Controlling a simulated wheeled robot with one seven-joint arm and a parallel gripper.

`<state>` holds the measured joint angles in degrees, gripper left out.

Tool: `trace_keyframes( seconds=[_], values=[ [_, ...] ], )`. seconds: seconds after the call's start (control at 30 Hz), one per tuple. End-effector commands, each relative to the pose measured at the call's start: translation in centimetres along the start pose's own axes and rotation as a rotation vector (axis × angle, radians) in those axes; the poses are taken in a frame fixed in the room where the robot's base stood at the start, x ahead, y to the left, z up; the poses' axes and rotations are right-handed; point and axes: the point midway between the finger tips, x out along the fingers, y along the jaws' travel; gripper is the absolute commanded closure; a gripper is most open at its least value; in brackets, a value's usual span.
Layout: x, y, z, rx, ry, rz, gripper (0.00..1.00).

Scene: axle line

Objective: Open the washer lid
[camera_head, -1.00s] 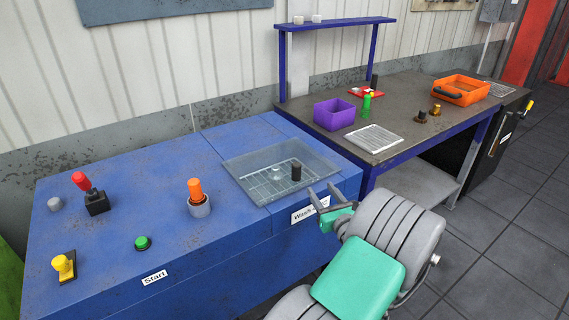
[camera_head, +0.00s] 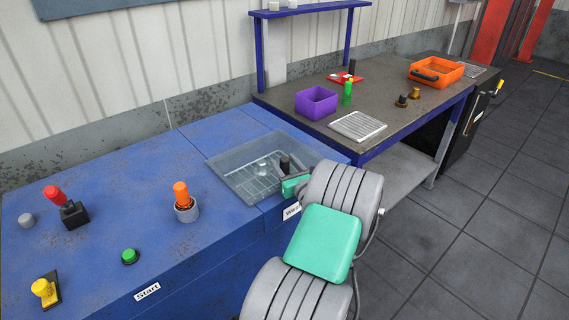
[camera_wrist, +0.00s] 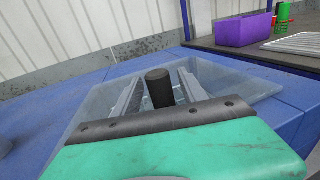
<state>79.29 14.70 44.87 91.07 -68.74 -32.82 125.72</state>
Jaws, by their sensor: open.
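The washer lid (camera_head: 236,158) is a clear, see-through cover lying flat, shut, over a basin with a wire rack in the blue washer (camera_head: 95,196). A black upright knob (camera_head: 285,164) stands at the lid's right front side; it also shows in the wrist view (camera_wrist: 159,88). My gripper (camera_wrist: 158,88) is open, its two grey fingers on either side of the knob. I cannot tell whether a finger touches it. In the head view my arm hides part of the lid's front right corner and the fingers are mostly hidden.
An orange knob in a grey cup (camera_head: 183,203), a red-topped lever (camera_head: 68,208), a green button (camera_head: 130,256) and a yellow switch (camera_head: 45,291) stand on the washer top. A workbench (camera_head: 300,113) behind holds a purple bin (camera_head: 317,103) and an orange tray (camera_head: 436,73). Floor at right is clear.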

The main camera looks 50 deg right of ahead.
Motion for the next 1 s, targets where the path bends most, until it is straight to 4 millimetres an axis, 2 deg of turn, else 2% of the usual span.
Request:
trace_keyframes(
  seconds=[0.1, 0.7, 1.0],
  values=[
    [-0.03, -0.01, -0.01, 0.000, 0.000, 0.000, 0.50],
    [-0.05, 0.00, 0.00, -0.001, 0.000, 0.000, 0.99],
    [-0.05, 0.00, 0.00, -0.001, 0.000, 0.001, 1.00]
  ],
)
